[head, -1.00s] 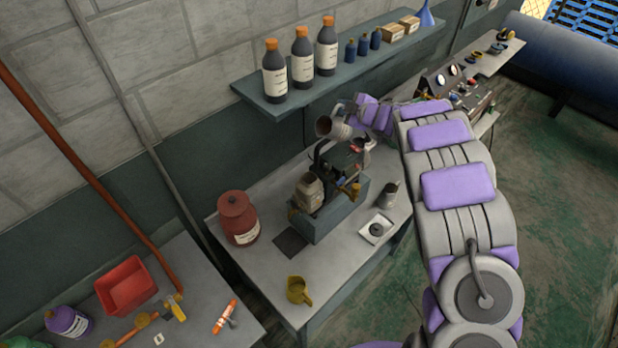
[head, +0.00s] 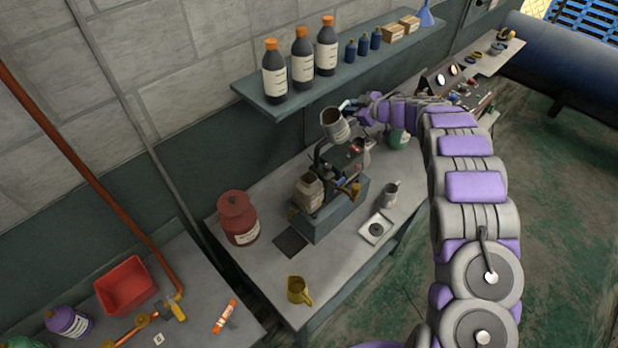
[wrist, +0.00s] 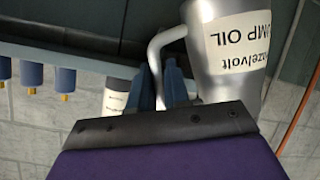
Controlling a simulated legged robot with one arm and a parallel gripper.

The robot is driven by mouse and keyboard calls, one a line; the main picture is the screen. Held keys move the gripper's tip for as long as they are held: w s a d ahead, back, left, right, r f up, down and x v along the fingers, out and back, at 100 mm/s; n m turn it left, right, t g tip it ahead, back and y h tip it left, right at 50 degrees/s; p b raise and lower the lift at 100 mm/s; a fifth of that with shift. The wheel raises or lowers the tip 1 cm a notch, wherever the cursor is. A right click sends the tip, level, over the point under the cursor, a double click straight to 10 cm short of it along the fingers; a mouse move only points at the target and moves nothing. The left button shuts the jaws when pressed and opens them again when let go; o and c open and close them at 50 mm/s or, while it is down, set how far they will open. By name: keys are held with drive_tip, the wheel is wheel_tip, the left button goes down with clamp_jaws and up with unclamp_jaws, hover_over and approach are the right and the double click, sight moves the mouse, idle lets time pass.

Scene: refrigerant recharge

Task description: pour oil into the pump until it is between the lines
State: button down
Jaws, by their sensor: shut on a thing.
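A silver metal jug (head: 342,132) with a white label is held above the back of the pump. In the wrist view the jug (wrist: 207,50) shows large, its label reading "PUMP OIL" upside down. My gripper (head: 350,104) is shut on the jug's handle; its blue fingers also show in the wrist view (wrist: 160,88). In the head view the jug is nearly upright, its open mouth facing up. The pump (head: 338,165) stands on a blue-grey block (head: 330,215) on the workbench (head: 270,262). Its level lines and any oil are too small or hidden to tell.
A shelf (head: 270,108) with dark orange-capped bottles (head: 302,62) runs along the wall close above the jug. A red canister (head: 237,218), a yellow jug (head: 298,290) and a small grey jug (head: 390,194) stand around the pump.

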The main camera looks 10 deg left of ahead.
drive_tip(key=shift+w+d+f, duration=0.1)
drive_tip(key=shift+w+f, duration=0.1)
drive_tip(key=shift+f, duration=0.1)
drive_tip(key=shift+w+d+f+m+g+y, duration=0.1)
drive_tip(key=shift+w+f+m+g+y, duration=0.35)
drive_tip(key=shift+m, duration=0.35)
drive_tip(key=shift+w+f+m+g+y, duration=0.2)
drive_tip(key=shift+f+m+g+y, duration=0.45)
drive_tip(key=shift+f, duration=0.3)
drive_tip(key=shift+r, duration=0.2)
wheel_tip(320, 180, up, 6)
drive_tip(key=shift+f, duration=0.15)
idle(0.6)
drive_tip(key=shift+f, duration=0.1)
